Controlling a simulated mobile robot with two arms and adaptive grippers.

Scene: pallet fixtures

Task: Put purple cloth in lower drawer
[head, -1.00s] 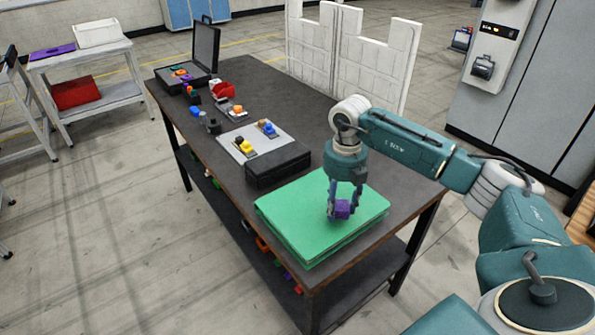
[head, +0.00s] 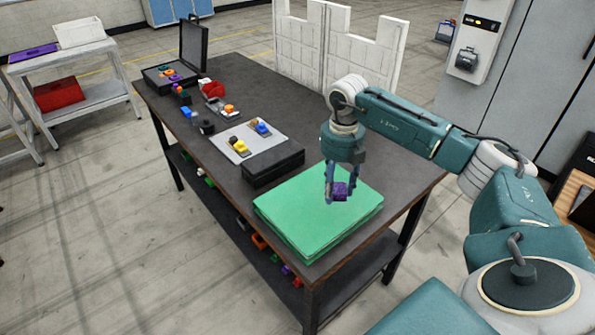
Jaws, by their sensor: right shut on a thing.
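A small dark purple thing (head: 341,192), crumpled or block-like, is between the fingers of my right gripper (head: 336,188). It may be the purple cloth. My right gripper is shut on it and points down over the green stack (head: 295,222) at the table's near end. I cannot tell whether the purple thing touches the stack. Another flat purple thing (head: 33,54) lies on the white cart at the far left. No drawer can be made out. My left gripper is not in view.
The dark table (head: 250,97) carries a black case (head: 272,167), a grey board (head: 265,152) with small coloured parts, and an open case (head: 194,45) at its far end. A lower shelf (head: 345,292) holds coloured pieces. White panels (head: 340,50) stand behind. Floor to the left is clear.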

